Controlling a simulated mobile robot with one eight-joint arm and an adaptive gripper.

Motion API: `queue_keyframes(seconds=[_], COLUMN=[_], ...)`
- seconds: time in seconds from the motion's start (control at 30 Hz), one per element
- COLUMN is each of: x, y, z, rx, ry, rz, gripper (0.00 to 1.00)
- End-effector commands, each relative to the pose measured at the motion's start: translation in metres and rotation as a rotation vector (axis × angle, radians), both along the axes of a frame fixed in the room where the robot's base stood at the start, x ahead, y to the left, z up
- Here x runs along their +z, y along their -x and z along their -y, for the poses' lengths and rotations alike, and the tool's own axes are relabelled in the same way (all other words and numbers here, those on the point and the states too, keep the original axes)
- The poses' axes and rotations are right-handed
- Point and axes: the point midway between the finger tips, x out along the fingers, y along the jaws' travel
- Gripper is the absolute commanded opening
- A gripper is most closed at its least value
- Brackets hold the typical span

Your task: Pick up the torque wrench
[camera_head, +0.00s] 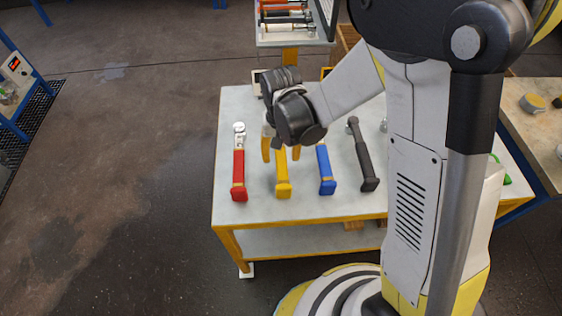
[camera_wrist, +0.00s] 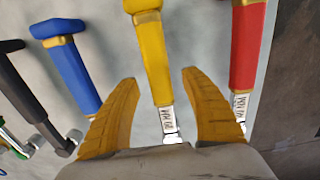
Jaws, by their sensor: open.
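Several long-handled wrenches lie side by side on a light grey table (camera_head: 230,110): red (camera_head: 239,170), yellow (camera_head: 283,186), blue (camera_head: 325,172) and black (camera_head: 365,160). I cannot tell which is the torque wrench the task names. My gripper (camera_head: 281,152) is over the yellow wrench, open and empty, with orange fingers pointing down. In the wrist view, the yellow wrench (camera_wrist: 153,50) runs between the spread fingers (camera_wrist: 160,76), with a marked scale near its metal end. The red wrench (camera_wrist: 246,45) is to the right and the blue one (camera_wrist: 72,70) to the left. My arm hides part of the table.
A green-handled tool (camera_head: 504,174) shows at the table's right side. A tool chest (camera_head: 294,38) with several tools stands behind. Another bench (camera_head: 528,130) is at the right, and a blue-framed stand (camera_head: 35,78) at the far left. The floor left of the table is clear.

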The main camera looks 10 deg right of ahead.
Motion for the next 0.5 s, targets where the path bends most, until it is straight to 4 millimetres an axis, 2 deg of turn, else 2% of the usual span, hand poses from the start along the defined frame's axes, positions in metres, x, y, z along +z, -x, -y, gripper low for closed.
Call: queue_keyframes(seconds=[0.03,0.1,0.33,0.37,0.5], x=[-0.0128,-0.0199,-0.0202,-0.0201,-0.02], y=[-0.0002,0.0,0.0001,0.0002,0.0001], z=[0.0,0.0001,0.0002,0.0002,0.0002], rx=[0.0,0.0,0.0,0.0,0.0], ry=[0.0,0.0,0.0,0.0,0.0], rz=[0.0,0.0,0.0,0.0,0.0], gripper=[0.54,0.54,0.54,0.49,0.07])
